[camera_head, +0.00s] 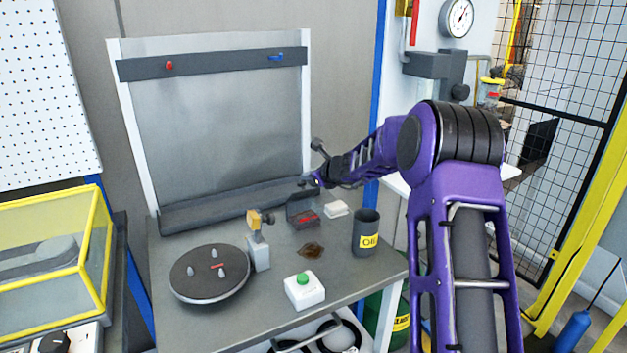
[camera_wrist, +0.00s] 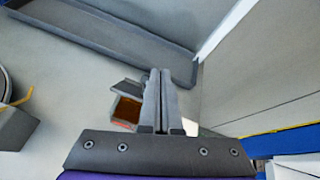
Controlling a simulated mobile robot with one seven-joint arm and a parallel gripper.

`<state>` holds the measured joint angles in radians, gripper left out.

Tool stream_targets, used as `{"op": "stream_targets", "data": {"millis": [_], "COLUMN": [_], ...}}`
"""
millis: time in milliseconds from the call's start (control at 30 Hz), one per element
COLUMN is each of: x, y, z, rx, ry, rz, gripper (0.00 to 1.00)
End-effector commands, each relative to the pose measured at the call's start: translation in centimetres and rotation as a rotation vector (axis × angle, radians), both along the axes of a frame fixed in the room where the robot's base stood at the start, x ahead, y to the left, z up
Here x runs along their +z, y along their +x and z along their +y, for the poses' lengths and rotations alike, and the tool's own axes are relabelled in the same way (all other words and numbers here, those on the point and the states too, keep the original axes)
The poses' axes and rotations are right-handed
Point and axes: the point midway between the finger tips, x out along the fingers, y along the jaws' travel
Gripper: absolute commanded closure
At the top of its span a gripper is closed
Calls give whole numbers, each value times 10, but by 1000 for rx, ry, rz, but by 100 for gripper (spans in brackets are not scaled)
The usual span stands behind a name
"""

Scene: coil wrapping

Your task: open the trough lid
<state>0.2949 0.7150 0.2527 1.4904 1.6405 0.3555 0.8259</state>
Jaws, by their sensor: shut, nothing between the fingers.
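A small dark trough box (camera_head: 306,217) stands toward the back right of the grey workbench. Its grey lid (camera_head: 299,201) looks raised, tilted up at the back. In the wrist view the box (camera_wrist: 126,111) shows an orange-brown inside, and its lid (camera_wrist: 128,87) stands tilted up on the far side. My gripper (camera_head: 306,184) is just above and beside the lid. In the wrist view its two fingers (camera_wrist: 160,74) are shut together and empty, close to the right end of the lid. I cannot tell whether they touch it. The fingers hide part of the box.
A white block (camera_head: 336,208) lies right of the box, a dark oil cup (camera_head: 366,232) nearer the front. A brown stain (camera_head: 311,250), green-button box (camera_head: 304,291), round turntable (camera_head: 209,274) and small stand (camera_head: 260,253) are in front. A grey panel (camera_head: 217,100) rises behind.

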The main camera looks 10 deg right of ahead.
Motion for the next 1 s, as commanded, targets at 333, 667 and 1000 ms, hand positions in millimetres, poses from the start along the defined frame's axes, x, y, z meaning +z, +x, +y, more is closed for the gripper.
{"op": "stream_targets", "data": {"millis": [333,667,1000], "x": [5,5,5], "y": [8,8,8], "z": [9,9,9], "rx": [-1,-1,-1], "ry": [0,0,-1], "rz": [0,0,0], "gripper": [100,100,100]}}
